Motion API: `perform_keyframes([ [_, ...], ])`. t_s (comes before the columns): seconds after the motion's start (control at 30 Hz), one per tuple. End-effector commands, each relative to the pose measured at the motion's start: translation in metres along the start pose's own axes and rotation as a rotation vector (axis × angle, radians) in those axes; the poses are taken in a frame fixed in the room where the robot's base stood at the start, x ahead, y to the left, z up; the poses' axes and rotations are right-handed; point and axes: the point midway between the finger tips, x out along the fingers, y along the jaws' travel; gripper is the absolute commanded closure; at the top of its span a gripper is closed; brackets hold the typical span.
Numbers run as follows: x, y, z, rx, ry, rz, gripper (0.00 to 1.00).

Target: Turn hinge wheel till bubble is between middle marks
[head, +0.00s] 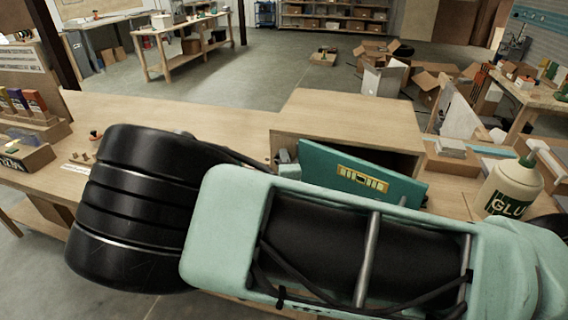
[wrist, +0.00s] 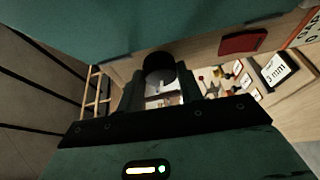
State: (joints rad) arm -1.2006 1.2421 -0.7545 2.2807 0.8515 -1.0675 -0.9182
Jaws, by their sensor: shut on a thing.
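A teal panel (head: 330,163) sits tilted in an open-fronted wooden box. On its face is a yellow level vial (head: 362,179) with dark marks; it is too small to tell where the bubble lies. In the wrist view a teal surface (wrist: 150,25) fills the top. A dark round knob (wrist: 158,66), seemingly the hinge wheel, shows below it, between the fingers of my gripper (wrist: 165,84). My gripper is shut on this knob. In the head view my arm hides the gripper and the wheel.
The wooden box (head: 345,108) stands on a workbench (head: 225,125). A glue bottle (head: 508,188) stands to its right. In the wrist view a "3 mm" label (wrist: 276,72) and small blurred items lie beyond the fingers. Open cardboard boxes (head: 435,75) are on the floor behind.

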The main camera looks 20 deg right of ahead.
Motion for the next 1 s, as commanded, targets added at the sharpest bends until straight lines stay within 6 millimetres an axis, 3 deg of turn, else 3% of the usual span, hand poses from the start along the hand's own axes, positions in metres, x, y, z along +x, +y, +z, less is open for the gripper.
perform_keyframes([
  [0.57,-0.0003,-0.0009,-0.0014,-0.032,0.001,-0.016,0.86],
  [0.6,-0.0003,-0.0009,-0.0015,-0.032,0.001,-0.016,0.61],
  [0.63,-0.0003,-0.0009,-0.0014,-0.032,0.001,-0.016,0.55],
  [1.0,-0.0045,-0.0002,-0.0010,-0.031,0.000,-0.015,0.55],
])
